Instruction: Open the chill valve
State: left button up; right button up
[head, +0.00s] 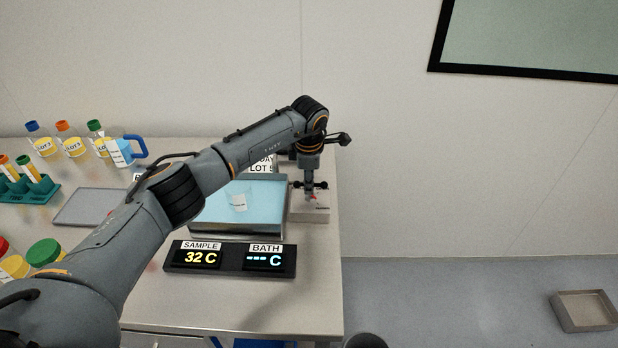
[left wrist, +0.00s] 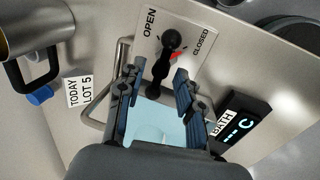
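The chill valve is a light block (head: 312,212) at the table's right edge, beside the blue bath. In the left wrist view its plate (left wrist: 146,44) reads OPEN at left and CLOSED at right. A black handle (left wrist: 171,42) stands on it, and a red pointer (left wrist: 177,54) points towards CLOSED. My left gripper (head: 310,188) is above the block, pointing down. In the left wrist view the gripper (left wrist: 157,80) has its fingers apart, with the black handle's lower part between them and gaps on both sides. My right gripper is not in view.
The bath (head: 215,208) holds a clear beaker (head: 239,201). A display (head: 230,258) in front reads SAMPLE 32 C and BATH dashes. A tray (head: 585,310) lies on the floor at right.

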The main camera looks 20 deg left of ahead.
pick_arm(q)
grip_shut()
jog(key=shift+d+f+n+b, duration=0.1)
jog(key=shift+n+b, duration=1.05)
jog(key=shift+n, duration=0.15)
jog(key=n+g+y+b, duration=0.1)
jog(key=n+b, duration=0.2)
jog(key=n, duration=0.2)
jog(key=shift+d, duration=0.15)
jog(key=n+b, duration=0.1)
jog(key=n, duration=0.1)
jog(key=n+b, duration=0.1)
jog(key=n, duration=0.2)
jog(key=shift+d+g+y, duration=0.1)
jog(key=shift+g+y, duration=0.2)
jog(key=shift+g, duration=0.1)
jog(key=n+b, duration=0.1)
jog(key=n, duration=0.1)
jog(key=n+g+b, duration=0.1)
jog(key=n, duration=0.2)
jog(key=shift+w+d, duration=0.1)
jog(key=shift+w, duration=0.1)
jog(key=shift+n, duration=0.3)
